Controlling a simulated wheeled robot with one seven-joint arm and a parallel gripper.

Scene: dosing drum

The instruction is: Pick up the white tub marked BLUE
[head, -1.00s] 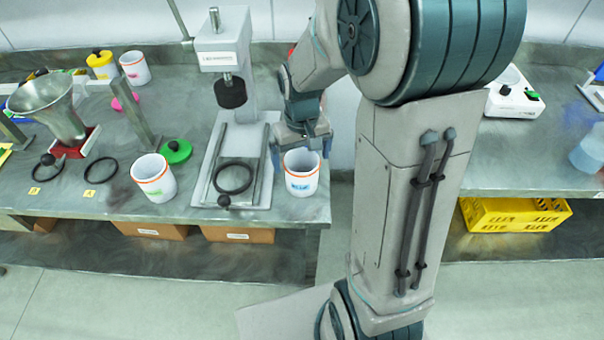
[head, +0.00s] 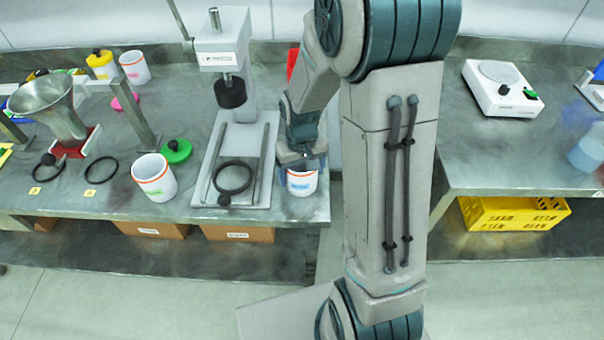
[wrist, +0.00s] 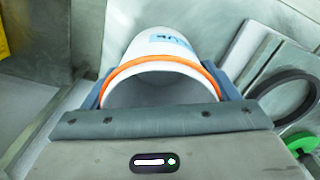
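The white tub with an orange band and blue lettering (head: 302,185) stands upright near the right end of the left bench. In the wrist view, the tub (wrist: 158,52) has its open mouth towards my palm, and its blue label is only partly readable. My gripper (head: 302,160) is just above the tub and covers part of its rim in the head view. In the wrist view, the fingers of my gripper (wrist: 160,82) lie on either side of the rim, spread about as wide as the tub. A firm grip does not show.
A press stand (head: 232,110) with a black ring (head: 233,177) is just left of the tub. Further left are a white tub with green lettering (head: 154,180) and a green lid (head: 177,151). The bench's right edge is close to the tub, with a gap beyond.

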